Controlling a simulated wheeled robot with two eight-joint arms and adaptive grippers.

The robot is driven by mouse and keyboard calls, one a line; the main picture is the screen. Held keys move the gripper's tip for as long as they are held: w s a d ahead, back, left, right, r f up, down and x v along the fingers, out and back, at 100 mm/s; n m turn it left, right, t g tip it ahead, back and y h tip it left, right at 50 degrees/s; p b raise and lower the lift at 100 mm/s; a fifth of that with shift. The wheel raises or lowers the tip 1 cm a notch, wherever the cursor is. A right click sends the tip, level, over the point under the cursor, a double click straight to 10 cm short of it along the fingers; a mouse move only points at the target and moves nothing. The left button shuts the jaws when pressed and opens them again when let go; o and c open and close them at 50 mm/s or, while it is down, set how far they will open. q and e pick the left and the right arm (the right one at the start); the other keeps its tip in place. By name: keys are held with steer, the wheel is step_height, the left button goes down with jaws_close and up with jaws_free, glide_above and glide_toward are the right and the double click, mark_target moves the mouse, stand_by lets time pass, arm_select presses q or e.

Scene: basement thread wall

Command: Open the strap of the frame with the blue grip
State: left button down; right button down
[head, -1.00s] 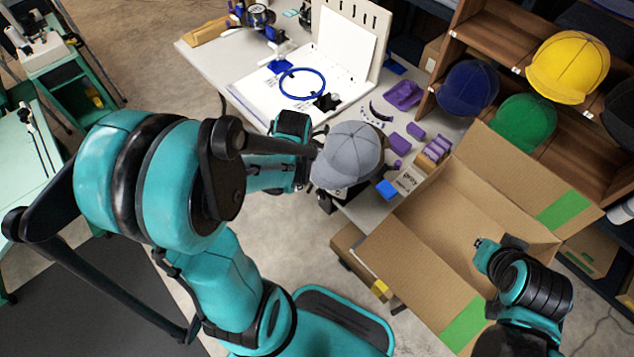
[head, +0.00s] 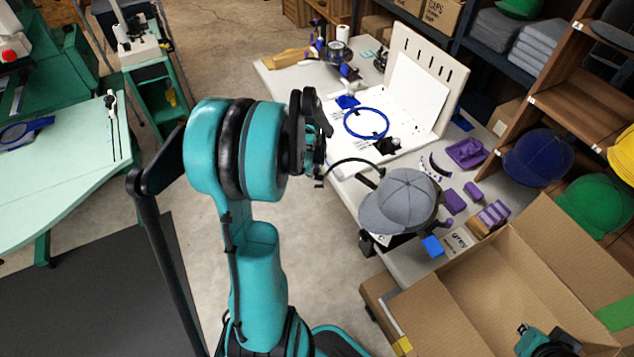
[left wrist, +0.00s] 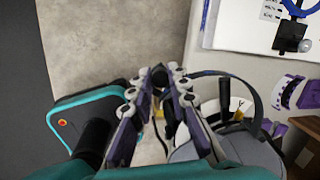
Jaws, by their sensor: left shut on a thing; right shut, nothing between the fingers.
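The grey cap (head: 402,200) sits on a dark frame at the near edge of the white table. A thin black strap (head: 350,161) arcs out from the cap's left side towards my left gripper (head: 319,160). In the left wrist view the strap (left wrist: 225,74) curves beside the left gripper (left wrist: 160,78), which is shut on its end, apart from the cap (left wrist: 250,150). A blue block (head: 432,247) lies beside the cap; I cannot tell whether it is the frame's grip. My right gripper (head: 524,330) is shut and empty over the cardboard box, partly cut off.
An open cardboard box (head: 480,275) stands at right. On the table are a white board with a blue ring (head: 366,123), purple pieces (head: 465,153) and a "grey" card (head: 459,239). Shelves with caps stand behind.

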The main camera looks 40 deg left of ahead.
arm_select(q)
steer(key=shift+w+a+r+m, duration=0.1)
steer(key=shift+w+a+m, duration=0.5)
steer(key=shift+w, duration=0.15)
steer(key=shift+w+a+r+m, duration=0.1)
steer(key=shift+w+a+m, duration=0.45)
steer(key=shift+w, duration=0.2)
steer(key=c, duration=1.4)
jaws_free()
steer(key=shift+c, duration=0.2)
steer(key=v, duration=1.2)
steer(key=shift+s, duration=0.15)
